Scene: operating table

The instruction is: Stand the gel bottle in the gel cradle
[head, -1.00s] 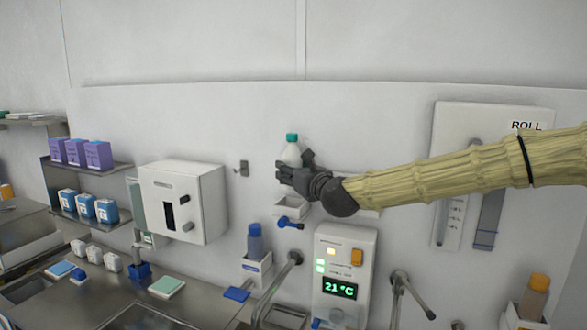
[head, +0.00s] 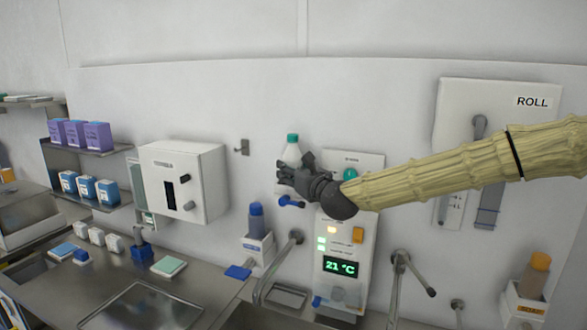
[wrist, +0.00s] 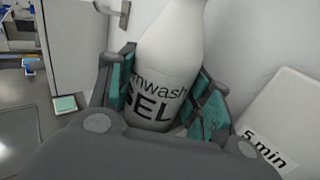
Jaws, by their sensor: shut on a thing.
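The gel bottle (head: 291,153) is white with a green cap and stands upright near the wall. In the wrist view the bottle (wrist: 166,62) shows black lettering ending in "GEL", between the green pads of my gripper. My gripper (head: 287,174) is shut around the bottle's body, coming in from the right. The gel cradle (head: 283,190), a small white wall holder with a blue lever under it, is mostly hidden behind and below my gripper. I cannot tell whether the bottle's base is inside it.
A white wall box (head: 183,187) and a small hook (head: 242,147) are to the left. A panel reading 21 °C (head: 341,266) and a metal tap (head: 280,265) are below. A blue-capped bottle (head: 257,222) stands in another holder. My arm crosses the wall to the right.

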